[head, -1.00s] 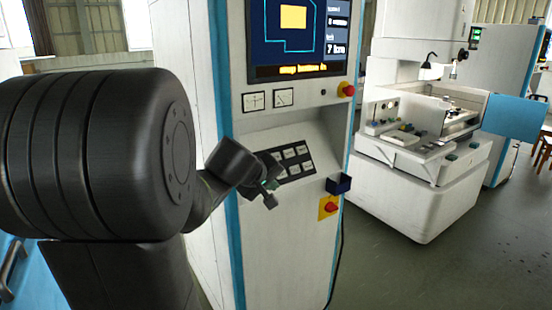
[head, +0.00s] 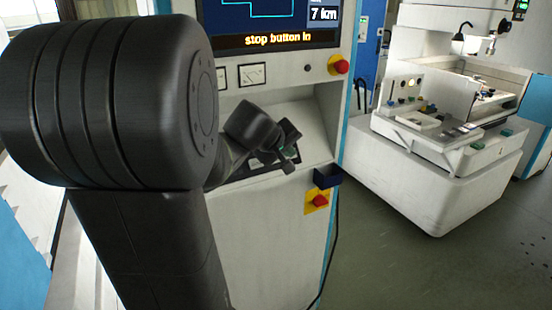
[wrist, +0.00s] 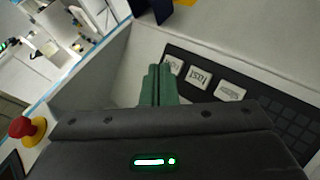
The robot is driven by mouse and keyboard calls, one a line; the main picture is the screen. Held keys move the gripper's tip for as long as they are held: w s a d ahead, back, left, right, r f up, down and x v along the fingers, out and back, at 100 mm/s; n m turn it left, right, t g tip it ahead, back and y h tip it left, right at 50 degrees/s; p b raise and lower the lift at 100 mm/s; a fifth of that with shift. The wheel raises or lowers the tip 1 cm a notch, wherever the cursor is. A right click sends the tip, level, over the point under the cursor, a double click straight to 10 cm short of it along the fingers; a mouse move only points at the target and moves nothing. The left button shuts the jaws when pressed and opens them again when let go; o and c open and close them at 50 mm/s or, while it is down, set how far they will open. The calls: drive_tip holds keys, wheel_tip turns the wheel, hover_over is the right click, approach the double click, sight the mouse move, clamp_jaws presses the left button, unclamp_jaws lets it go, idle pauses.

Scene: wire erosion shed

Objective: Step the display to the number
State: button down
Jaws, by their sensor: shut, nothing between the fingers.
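The display (head: 275,12) is lit on the white cabinet, cut off by the top of the head view. It reads "7 km", with an orange line "stop button in" below. The black keypad (head: 262,165) sits on the sloped panel under it, mostly hidden behind my gripper. In the wrist view the keypad (wrist: 252,100) shows several pale keys to the right of my fingers; their lettering is hard to read. My gripper (head: 290,160) is shut and empty over the keypad. Its green fingers (wrist: 158,84) are together; I cannot tell whether they touch the panel.
A red stop button (head: 340,67) is beside the display. A small dark blue box (head: 327,176) juts from the panel's right edge, above another red button (head: 319,201) on yellow. A white machine (head: 440,150) stands to the right, with open floor (head: 400,260) between.

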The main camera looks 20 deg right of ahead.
drive_tip(key=shift+w+f, duration=0.1)
drive_tip(key=w+f+b, duration=0.3)
drive_tip(key=w+f, duration=0.2)
drive_tip(key=w, duration=0.2)
drive_tip(key=shift+a, duration=0.25)
drive_tip(key=shift+f+b, duration=0.1)
drive_tip(key=shift+b, duration=0.3)
idle(1.6)
drive_tip(key=shift+w+f, duration=0.1)
drive_tip(key=shift+w, duration=0.25)
